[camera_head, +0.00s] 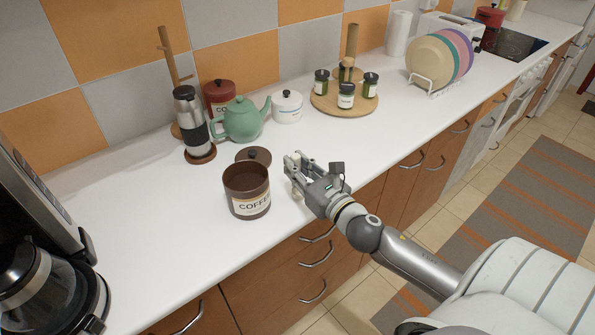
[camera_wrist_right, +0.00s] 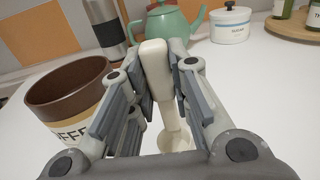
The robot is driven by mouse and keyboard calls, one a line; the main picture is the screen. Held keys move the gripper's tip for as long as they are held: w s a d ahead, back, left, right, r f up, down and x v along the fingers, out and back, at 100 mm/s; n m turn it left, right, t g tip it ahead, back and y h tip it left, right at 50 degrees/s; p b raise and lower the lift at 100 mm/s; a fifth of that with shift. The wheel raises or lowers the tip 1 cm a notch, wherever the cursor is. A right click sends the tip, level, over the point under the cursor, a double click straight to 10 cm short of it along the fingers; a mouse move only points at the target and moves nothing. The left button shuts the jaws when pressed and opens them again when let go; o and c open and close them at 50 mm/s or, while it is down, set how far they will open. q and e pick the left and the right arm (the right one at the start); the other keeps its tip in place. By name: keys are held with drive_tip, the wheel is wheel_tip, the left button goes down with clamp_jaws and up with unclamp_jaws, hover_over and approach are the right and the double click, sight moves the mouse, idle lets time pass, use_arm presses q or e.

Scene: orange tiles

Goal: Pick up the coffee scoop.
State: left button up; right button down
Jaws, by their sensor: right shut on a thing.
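The coffee scoop (camera_wrist_right: 154,57) is cream-white and sits between the fingers of my right gripper (camera_head: 300,166) in the right wrist view. Its handle points away from the camera, and its wider end (camera_wrist_right: 176,141) lies low between the finger bases. The fingers are shut on it. In the head view the scoop is hard to tell apart from the pale fingers. My right gripper is just right of the open brown coffee canister (camera_head: 240,189), apart from it, low over the counter. My left gripper is not in view.
A brown lid (camera_head: 254,156) lies behind the canister. A green teapot (camera_head: 239,120), a steel flask (camera_head: 189,112), a white jar (camera_head: 287,107) and a round wooden tray (camera_head: 324,103) with spice jars stand behind. A coffee maker (camera_head: 40,250) is at left. The counter's front is clear.

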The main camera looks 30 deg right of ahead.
sight(297, 157)
drive_tip(key=shift+r, duration=0.4)
wheel_tip(297, 157, up, 2)
drive_tip(key=shift+s+a+r, duration=0.1)
drive_tip(key=shift+s+r, duration=0.05)
drive_tip(key=shift+r, duration=0.1)
drive_tip(key=s+a+r+p, duration=0.2)
drive_tip(key=s+r+p, duration=0.2)
drive_tip(key=s, duration=0.2)
drive_tip(key=s+a+r+p, duration=0.3)
drive_tip(key=s+r+p, duration=0.1)
drive_tip(key=s+r, duration=0.1)
drive_tip(key=shift+s+a+r+p, duration=0.15)
drive_tip(key=shift+s+a+p, duration=0.25)
drive_tip(key=shift+s, duration=0.35)
drive_tip(key=shift+d, duration=0.1)
